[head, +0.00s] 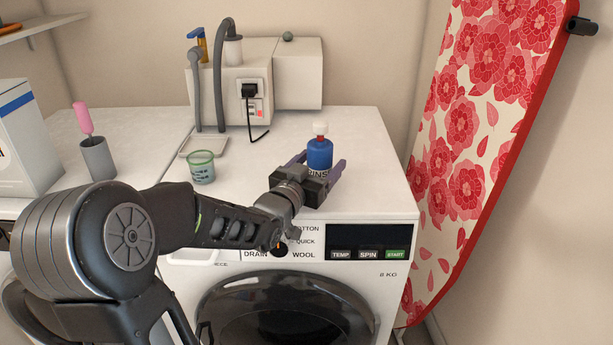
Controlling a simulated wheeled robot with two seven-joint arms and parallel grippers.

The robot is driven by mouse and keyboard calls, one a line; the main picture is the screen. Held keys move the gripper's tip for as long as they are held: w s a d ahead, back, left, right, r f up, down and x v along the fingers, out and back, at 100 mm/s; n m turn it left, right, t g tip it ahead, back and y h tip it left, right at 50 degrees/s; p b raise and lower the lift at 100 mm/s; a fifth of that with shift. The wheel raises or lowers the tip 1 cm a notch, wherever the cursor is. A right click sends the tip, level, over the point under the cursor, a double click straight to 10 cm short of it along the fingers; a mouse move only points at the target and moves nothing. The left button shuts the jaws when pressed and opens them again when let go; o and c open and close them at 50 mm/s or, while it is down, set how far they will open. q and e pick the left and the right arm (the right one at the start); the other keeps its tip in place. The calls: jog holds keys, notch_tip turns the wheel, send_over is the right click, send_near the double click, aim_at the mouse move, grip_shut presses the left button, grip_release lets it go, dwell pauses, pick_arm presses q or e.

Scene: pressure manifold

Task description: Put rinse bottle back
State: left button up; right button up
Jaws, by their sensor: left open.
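The jaws are open, and I cannot tell whether either finger touches the bottle. The gripper body hides the bottle's lower part. My right gripper is not in view.
A green cup (201,167) stands left of the gripper, by a small tray (204,147). A white manifold unit (243,85) with grey hoses stands behind. A grey holder (98,158) with a pink handle is at left. A red floral ironing board (470,130) leans at right.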

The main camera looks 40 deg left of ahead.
aim_at(314, 169)
pick_arm(q)
jog(key=s, duration=0.2)
jog(key=s+d, duration=0.1)
jog(key=s, duration=0.5)
jog(key=shift+s+d+r, duration=0.1)
jog(key=shift+d, duration=0.15)
jog(key=b, duration=0.1)
jog(key=s+b, duration=0.1)
jog(key=b, duration=0.1)
jog(key=s+b, duration=0.1)
jog(key=shift+s+d+f, duration=0.15)
jog(key=shift+d+f, duration=0.2)
jog(key=shift+f, duration=0.05)
jog(key=shift+s+r+b, duration=0.2)
jog(key=shift+s+b, duration=0.4)
jog(key=shift+b, duration=0.3)
jog(key=shift+r, duration=0.1)
jog(key=shift+s+a, duration=0.1)
